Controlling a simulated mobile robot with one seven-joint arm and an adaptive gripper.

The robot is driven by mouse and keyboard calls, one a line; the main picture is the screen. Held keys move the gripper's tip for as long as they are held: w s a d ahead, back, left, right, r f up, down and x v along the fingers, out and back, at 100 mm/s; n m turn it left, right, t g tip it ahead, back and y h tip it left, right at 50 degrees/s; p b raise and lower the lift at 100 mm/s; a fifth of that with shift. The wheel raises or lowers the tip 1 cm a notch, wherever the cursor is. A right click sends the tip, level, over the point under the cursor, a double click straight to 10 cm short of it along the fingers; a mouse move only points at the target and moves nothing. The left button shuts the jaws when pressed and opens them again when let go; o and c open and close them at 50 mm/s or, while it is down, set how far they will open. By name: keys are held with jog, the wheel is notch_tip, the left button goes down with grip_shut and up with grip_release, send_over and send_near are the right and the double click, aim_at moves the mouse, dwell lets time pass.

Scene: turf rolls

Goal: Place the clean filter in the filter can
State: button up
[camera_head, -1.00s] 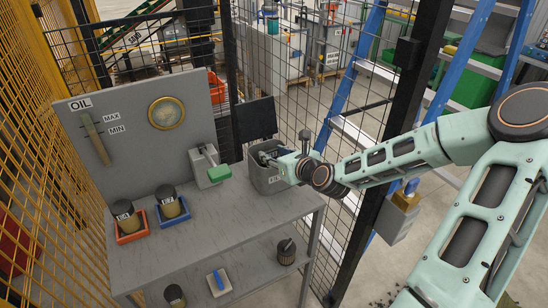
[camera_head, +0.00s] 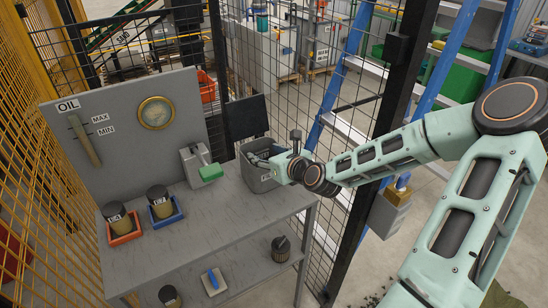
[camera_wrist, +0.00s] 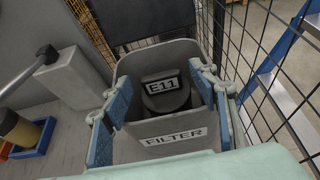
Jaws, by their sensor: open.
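The filter can (camera_head: 262,182) is a grey open bin at the right end of the bench top, with a dark lid (camera_head: 247,118) raised behind it. In the wrist view the filter can (camera_wrist: 172,140) carries a FILTER label. A dark round filter (camera_wrist: 166,98) with an E11 tag sits inside it. My gripper (camera_head: 270,157) is at the can's mouth. In the wrist view my gripper (camera_wrist: 163,88) has its blue-padded fingers spread wide, one on each side of the filter and apart from it. The filter's bottom is hidden.
Jars stand in a red tray (camera_head: 123,233) and a blue tray (camera_head: 164,219). A green-handled device (camera_head: 200,166) stands left of the can. The lower shelf holds a dark cylinder (camera_head: 281,249), a blue-handled brush (camera_head: 214,281) and another jar (camera_head: 169,296). Wire fencing (camera_head: 345,150) stands close on the right.

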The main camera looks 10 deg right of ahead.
jog(key=p+v, duration=0.1)
jog(key=v, duration=1.1)
jog(key=shift+p, duration=0.4)
